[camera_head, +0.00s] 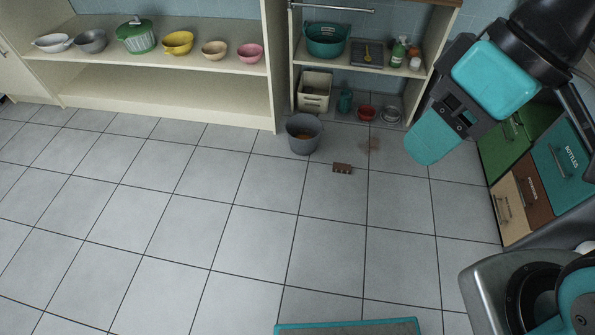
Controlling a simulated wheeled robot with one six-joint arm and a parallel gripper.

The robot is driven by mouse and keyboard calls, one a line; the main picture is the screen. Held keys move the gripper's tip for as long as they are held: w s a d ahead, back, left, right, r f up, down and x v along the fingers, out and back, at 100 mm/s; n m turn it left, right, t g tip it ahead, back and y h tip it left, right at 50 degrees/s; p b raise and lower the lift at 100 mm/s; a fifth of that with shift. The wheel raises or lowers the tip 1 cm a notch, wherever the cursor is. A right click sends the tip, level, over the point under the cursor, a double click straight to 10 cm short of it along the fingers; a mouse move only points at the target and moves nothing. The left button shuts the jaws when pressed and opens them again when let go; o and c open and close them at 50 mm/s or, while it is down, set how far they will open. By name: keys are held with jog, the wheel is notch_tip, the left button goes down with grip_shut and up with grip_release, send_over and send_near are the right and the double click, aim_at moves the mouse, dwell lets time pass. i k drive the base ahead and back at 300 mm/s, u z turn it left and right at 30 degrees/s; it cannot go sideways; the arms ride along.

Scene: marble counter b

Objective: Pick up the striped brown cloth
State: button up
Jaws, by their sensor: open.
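A small brown piece with pale marks along its front edge (342,168) lies on the grey tiled floor, just right of and in front of the grey bucket; it looks like the striped brown cloth, but it is too small to be sure. My gripper (428,148), with teal fingers, hangs in the upper right of the view, to the right of the brown piece and apart from it. It is open, and I see nothing held in it.
A grey bucket (303,134) with something brown inside stands near the shelf. A brownish stain (370,145) marks the floor. Open shelves (170,92) line the back. Coloured drawers (525,208) stand at right. The left and middle floor is clear.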

aim_at(340, 167)
jog(key=u, duration=0.15)
jog(key=i, duration=1.65)
